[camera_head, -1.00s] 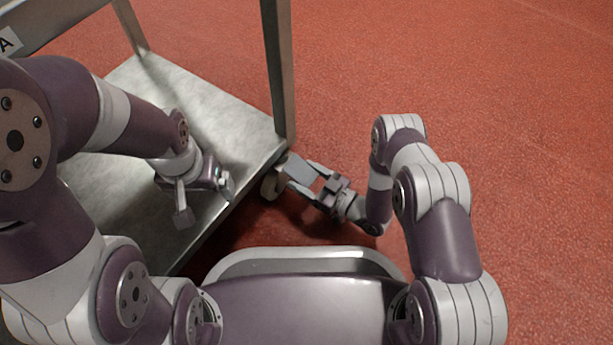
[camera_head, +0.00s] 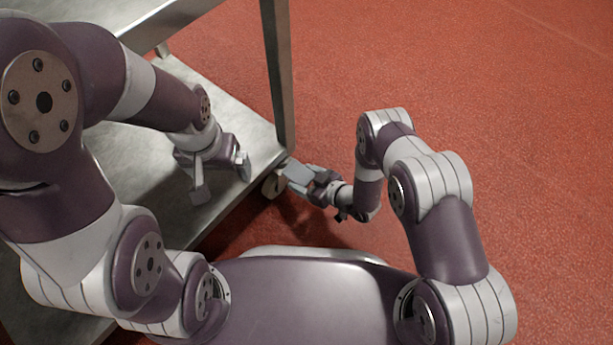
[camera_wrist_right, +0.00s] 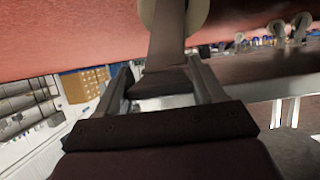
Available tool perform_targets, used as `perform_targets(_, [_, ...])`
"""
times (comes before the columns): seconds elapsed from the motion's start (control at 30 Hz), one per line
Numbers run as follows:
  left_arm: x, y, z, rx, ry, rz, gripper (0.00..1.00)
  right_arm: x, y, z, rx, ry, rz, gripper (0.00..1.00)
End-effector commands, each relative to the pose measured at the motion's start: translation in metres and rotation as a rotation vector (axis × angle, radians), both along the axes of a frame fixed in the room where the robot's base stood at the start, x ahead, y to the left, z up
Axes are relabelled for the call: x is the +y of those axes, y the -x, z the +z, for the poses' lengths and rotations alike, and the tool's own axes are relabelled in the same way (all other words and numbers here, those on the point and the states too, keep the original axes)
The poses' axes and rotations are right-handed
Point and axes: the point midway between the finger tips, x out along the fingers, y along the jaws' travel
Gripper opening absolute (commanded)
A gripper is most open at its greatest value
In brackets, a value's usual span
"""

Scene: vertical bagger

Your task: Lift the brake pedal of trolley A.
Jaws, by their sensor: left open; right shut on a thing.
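Trolley A is a grey metal frame with a lower shelf (camera_head: 160,185) and a corner post (camera_head: 279,75). A caster wheel (camera_head: 273,185) stands under the shelf corner. The brake pedal (camera_head: 298,172) is a flat grey plate sticking out from that caster. My right gripper (camera_head: 306,178) is at the pedal and shut on it. In the right wrist view the pedal (camera_wrist_right: 163,82) lies between the two fingers of my right gripper (camera_wrist_right: 162,85), with the pale caster wheel (camera_wrist_right: 198,12) behind it. My left gripper (camera_head: 221,178) is open and empty above the lower shelf.
The trolley's upper shelf (camera_head: 140,10) is at the top left, above my left arm. Red floor (camera_head: 480,90) to the right is clear. The right wrist view shows other wheels and shelving in the distance.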

Motion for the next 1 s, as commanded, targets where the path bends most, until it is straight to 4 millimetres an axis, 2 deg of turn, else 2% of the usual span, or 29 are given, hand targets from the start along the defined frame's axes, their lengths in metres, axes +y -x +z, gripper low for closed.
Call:
perform_targets(0.03, [0.000, 0.000, 0.000, 0.000, 0.000, 0.000, 0.94, 0.000, 0.000, 0.000, 0.001, 0.001, 0.000, 0.72])
perform_targets(0.1, [0.000, 0.000, 0.000, 0.000, 0.000, 0.000, 0.94, 0.000, 0.000, 0.000, 0.001, 0.001, 0.000, 0.89])
perform_targets(0.37, [0.000, 0.000, 0.000, 0.000, 0.000, 0.000, 0.94, -0.001, 0.000, 0.000, 0.001, 0.001, 0.000, 0.89])
perform_targets(0.47, [0.000, 0.000, 0.006, 0.000, 0.000, 0.000, 0.94, -0.005, 0.003, 0.005, 0.000, 0.001, -0.001, 0.89])
perform_targets(0.57, [0.000, 0.000, 0.020, 0.000, 0.000, 0.000, 0.94, -0.017, 0.011, 0.015, 0.003, 0.001, -0.003, 0.89])
perform_targets(0.8, [0.000, 0.000, 0.056, 0.000, 0.000, 0.000, 0.94, -0.061, 0.043, 0.042, 0.003, 0.000, -0.006, 0.89])
perform_targets(1.0, [0.000, 0.000, 0.071, 0.000, 0.000, 0.000, 0.94, -0.088, 0.063, 0.053, 0.002, 0.001, -0.004, 0.89])
